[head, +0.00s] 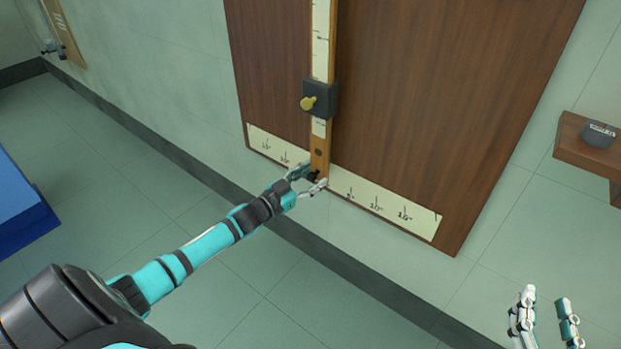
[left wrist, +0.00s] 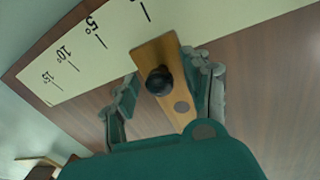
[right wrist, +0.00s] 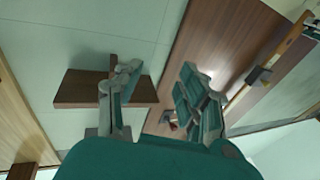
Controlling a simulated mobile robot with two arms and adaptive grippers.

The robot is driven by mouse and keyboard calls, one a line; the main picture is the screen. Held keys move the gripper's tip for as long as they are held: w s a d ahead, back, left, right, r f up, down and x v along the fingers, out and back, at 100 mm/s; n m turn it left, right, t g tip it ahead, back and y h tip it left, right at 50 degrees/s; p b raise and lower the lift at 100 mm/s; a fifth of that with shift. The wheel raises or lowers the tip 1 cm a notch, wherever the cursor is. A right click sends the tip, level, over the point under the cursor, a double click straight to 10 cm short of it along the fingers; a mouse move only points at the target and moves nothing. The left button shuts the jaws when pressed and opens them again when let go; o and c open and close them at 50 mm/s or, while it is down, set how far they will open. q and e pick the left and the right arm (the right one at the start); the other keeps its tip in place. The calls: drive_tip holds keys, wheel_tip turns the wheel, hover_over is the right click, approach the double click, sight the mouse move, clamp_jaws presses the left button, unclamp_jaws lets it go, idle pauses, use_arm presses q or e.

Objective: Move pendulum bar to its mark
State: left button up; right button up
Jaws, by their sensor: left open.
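The pendulum bar (head: 319,158) is a long wooden strip hanging in front of a dark brown board (head: 430,90). It carries a black block (head: 322,98) with a yellow knob. Its lower end lies over the middle of a cream angle scale (head: 415,217). My left gripper (head: 312,178) is open at that end. In the left wrist view, its fingers (left wrist: 167,85) stand on either side of the bar (left wrist: 152,50) and its black knob (left wrist: 159,80); I cannot tell whether either touches. My right gripper (head: 543,312) is open and empty at lower right, away from the board.
A small brown wall shelf (head: 570,155) with a dark round object (head: 598,134) is at the right. A blue block-like piece (head: 20,205) stands on the floor at the left. The tiled floor below the board is clear.

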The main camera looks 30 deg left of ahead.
use_arm(q)
clamp_jaws()
idle(0.4)
